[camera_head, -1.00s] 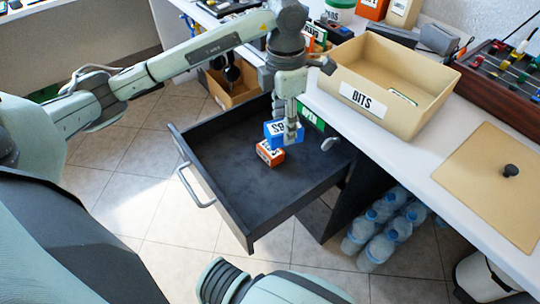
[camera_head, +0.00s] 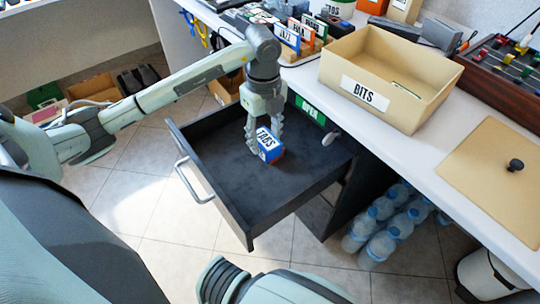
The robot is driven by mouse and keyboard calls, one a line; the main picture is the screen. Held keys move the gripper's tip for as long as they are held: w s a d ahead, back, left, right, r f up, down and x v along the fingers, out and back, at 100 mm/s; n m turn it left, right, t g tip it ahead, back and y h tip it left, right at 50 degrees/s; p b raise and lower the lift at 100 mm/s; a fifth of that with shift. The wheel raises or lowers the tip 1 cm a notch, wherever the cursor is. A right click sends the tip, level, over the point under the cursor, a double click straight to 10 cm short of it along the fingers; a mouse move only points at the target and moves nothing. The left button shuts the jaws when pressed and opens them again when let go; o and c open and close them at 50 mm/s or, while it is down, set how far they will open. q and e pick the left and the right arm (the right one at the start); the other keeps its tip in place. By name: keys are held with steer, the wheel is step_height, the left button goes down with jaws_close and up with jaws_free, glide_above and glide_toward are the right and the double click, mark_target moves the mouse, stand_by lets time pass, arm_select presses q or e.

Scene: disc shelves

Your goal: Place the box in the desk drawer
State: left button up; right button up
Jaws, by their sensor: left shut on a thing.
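The box (camera_head: 271,154) is small, blue and reddish, with a white label that seems to read "TABS". My left gripper (camera_head: 264,140) points down into the drawer area and is shut on the box, with its fingers on either side. The box is tilted. I cannot tell whether it touches the drawer floor. The desk drawer (camera_head: 285,190) is dark grey, pulled out, and otherwise looks empty. It has a metal handle on its front and a green label at the back. My right gripper is out of view.
A tan bin (camera_head: 432,112) labelled "BITS" stands on the white desk (camera_head: 420,165) to the right of the drawer. Several labelled cards or boxes (camera_head: 305,35) stand in a holder on the desk behind. Water bottles (camera_head: 385,225) stand on the floor below.

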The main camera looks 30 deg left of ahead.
arm_select(q)
step_height(320, 180, down, 6)
steer(key=shift+s+f, duration=0.1)
steer(key=shift+f, duration=2.55)
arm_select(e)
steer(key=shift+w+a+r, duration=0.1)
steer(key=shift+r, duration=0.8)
arm_select(q)
steer(key=shift+f+b, duration=0.2)
steer(key=shift+b, duration=0.1)
steer(key=o, duration=1.1)
steer(key=shift+r, duration=0.1)
steer(key=shift+o, duration=0.3)
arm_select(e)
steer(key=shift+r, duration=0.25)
arm_select(q)
steer(key=shift+r, duration=0.1)
